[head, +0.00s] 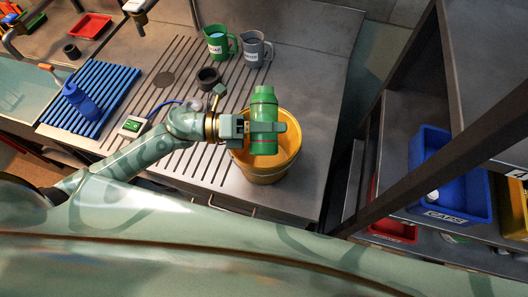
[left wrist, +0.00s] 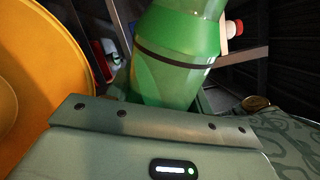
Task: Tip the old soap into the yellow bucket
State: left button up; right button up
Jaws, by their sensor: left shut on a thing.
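The yellow bucket (head: 284,160) stands on the metal counter near its right end. My left gripper (head: 266,127) is shut on a green bottle (head: 264,97) and holds it over the bucket. The bottle has a dark band and a red stripe low down. In the left wrist view the green bottle (left wrist: 175,55) fills the middle, tilted, and the bucket's rim (left wrist: 62,60) curves at the left. The bottle hides part of the bucket's inside, so I cannot see whether any soap is in it. My right gripper is not in view.
A green jug (head: 218,45) and a grey jug (head: 253,50) stand behind the bucket. A black ring (head: 207,78) and a small scale (head: 133,126) are on the counter. Shelves with a blue bin (head: 452,180) rise at the right.

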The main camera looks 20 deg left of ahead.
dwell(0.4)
pick_arm(q)
jog(key=shift+f+n+p, duration=0.1)
jog(key=shift+n+p, duration=0.25)
jog(key=shift+n, duration=0.05)
jog(key=shift+s+f+n, duration=0.1)
jog(key=shift+f+n, duration=0.05)
jog(key=shift+n, duration=0.15)
jog(key=shift+f+n+p, duration=0.2)
jog(key=shift+n+p, duration=0.1)
jog(key=shift+n, duration=0.2)
jog(key=shift+f, duration=0.1)
jog(key=shift+f+n, duration=0.3)
jog(key=shift+n, duration=0.5)
